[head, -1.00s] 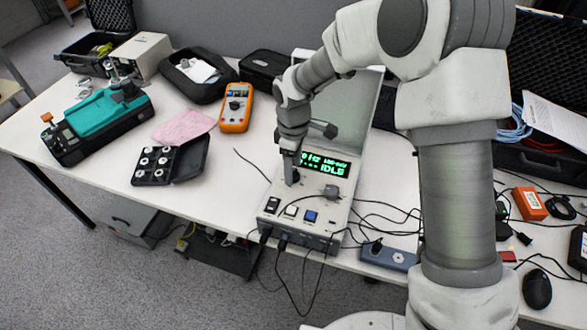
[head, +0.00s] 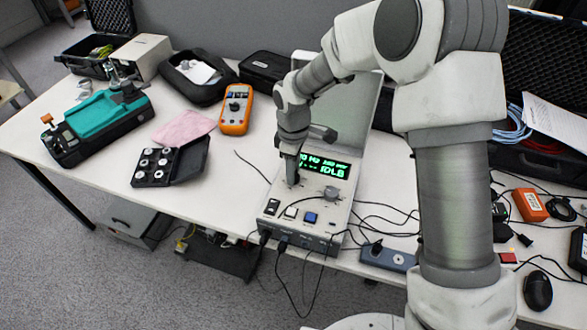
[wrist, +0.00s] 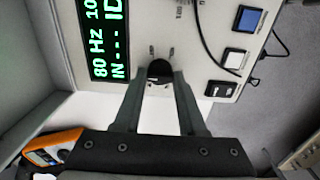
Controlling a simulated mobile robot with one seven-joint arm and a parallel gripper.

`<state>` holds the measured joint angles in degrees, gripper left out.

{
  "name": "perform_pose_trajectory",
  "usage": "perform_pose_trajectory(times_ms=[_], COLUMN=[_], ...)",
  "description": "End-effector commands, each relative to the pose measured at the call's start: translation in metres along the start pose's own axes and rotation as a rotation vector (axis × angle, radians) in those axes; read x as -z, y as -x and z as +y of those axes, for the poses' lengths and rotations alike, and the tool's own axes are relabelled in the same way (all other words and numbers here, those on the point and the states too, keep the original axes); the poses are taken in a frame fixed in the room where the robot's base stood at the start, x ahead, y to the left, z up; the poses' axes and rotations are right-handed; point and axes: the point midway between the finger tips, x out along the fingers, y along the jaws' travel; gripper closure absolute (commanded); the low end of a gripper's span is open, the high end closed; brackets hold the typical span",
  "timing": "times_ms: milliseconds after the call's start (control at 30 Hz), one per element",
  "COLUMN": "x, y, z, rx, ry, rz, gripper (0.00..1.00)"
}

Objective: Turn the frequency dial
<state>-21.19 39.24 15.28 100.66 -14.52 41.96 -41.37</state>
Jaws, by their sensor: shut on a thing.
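The calibration unit (head: 318,222) is a light box with a green-lit display (head: 323,166) on its sloped panel. The frequency dial (wrist: 159,70) is a dark round knob beside the display in the wrist view. My gripper (wrist: 160,78) is shut on this dial, one finger on each side, and its fingers hide part of it. In the head view my gripper (head: 292,178) reaches down to the panel's left side, and the dial is mostly hidden there. The display reads "80 Hz" in the wrist view, with the rest of its text cut off.
A grey knob or plug (head: 331,194) sits right of my gripper. Black, white and blue switches (head: 310,217) line the front edge. An orange multimeter (head: 235,109) and an open black case (head: 172,162) lie to the left. Cables (head: 375,215) run across the table at right.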

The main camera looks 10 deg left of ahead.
Motion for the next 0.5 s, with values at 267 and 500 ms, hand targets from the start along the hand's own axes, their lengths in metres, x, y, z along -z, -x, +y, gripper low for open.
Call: perform_pose_trajectory(times_ms=[267,500], x=[0.0004,0.0004], y=[-0.0001,-0.0006], z=[0.0,0.0001], rx=[0.001,0.001], ry=[-0.07,-0.242], rz=[0.0,0.0], gripper=[1.0,1.0])
